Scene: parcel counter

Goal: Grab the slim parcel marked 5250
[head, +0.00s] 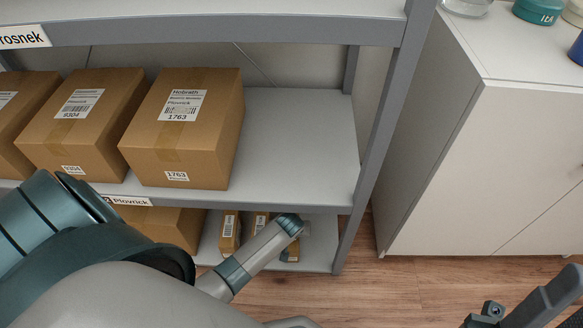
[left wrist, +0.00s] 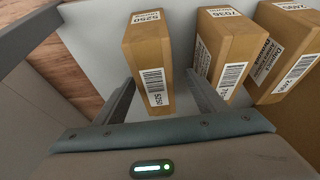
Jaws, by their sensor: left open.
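The slim brown parcel marked 5250 (left wrist: 146,48) stands upright in the left wrist view, with a white label on its top and a barcode label on its near face. My left gripper (left wrist: 160,79) is open, one finger on each side of this parcel; whether they touch it I cannot tell. In the head view, my left arm reaches down over the lower shelf and hides part of the small parcels there. The labels there are too small to read. My right gripper (head: 522,306) shows only partly at the lower right corner, away from the shelf.
The parcel marked 7036 (left wrist: 226,48) stands close right of 5250, with another slim parcel (left wrist: 292,55) beyond it. Larger boxes, one marked 1763 (head: 190,130), stand on the shelf above (head: 300,140). A shelf post (head: 385,120) and a white cabinet (head: 490,170) are on the right.

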